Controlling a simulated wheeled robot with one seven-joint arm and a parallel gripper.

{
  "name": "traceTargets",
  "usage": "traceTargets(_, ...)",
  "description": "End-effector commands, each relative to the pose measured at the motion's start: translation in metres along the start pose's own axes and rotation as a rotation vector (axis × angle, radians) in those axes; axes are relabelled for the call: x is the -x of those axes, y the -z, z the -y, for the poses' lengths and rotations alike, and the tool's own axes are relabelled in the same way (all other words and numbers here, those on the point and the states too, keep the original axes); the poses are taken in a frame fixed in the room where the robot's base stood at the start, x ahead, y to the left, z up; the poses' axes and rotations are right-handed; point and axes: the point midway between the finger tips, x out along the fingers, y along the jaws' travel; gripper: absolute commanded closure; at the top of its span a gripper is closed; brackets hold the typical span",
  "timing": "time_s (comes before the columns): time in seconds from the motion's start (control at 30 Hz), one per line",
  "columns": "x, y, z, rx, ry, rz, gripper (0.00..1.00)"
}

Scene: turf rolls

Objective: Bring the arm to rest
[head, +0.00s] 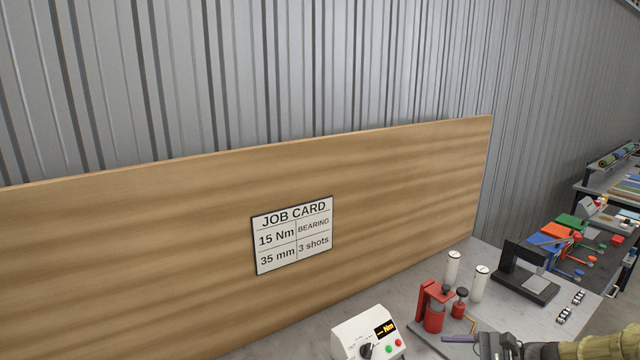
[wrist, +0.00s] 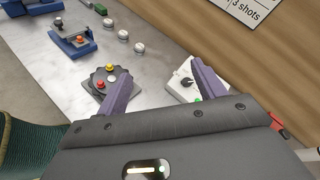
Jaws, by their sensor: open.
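My gripper (head: 462,339) shows at the bottom right edge of the head view, with part of my arm behind it. In the wrist view its two purple fingers (wrist: 160,68) are spread apart with nothing between them. It is over the grey workbench (head: 478,258). In the wrist view a dark fixture with red and yellow knobs (wrist: 104,83) is by the left finger, and the white control box (wrist: 182,84) is partly behind the right finger. Both look below the fingers; I cannot tell how far. Most of my arm is out of view.
A red press (head: 434,308), two white canisters (head: 453,268) and a black stand (head: 525,272) are on the bench near my gripper. A wooden board (head: 150,265) with a job card (head: 293,235) stands behind. In the wrist view, blue fixtures (wrist: 76,46) lie farther along the bench.

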Motion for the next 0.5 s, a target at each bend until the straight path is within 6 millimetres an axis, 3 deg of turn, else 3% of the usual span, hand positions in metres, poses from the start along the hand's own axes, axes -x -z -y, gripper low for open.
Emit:
traceTargets(0.27, -0.039, 0.006, -0.038, 0.081, -0.188, -0.091, 0.31)
traceTargets(0.5, -0.077, 0.013, -0.09, 0.23, -0.435, -0.213, 0.31)
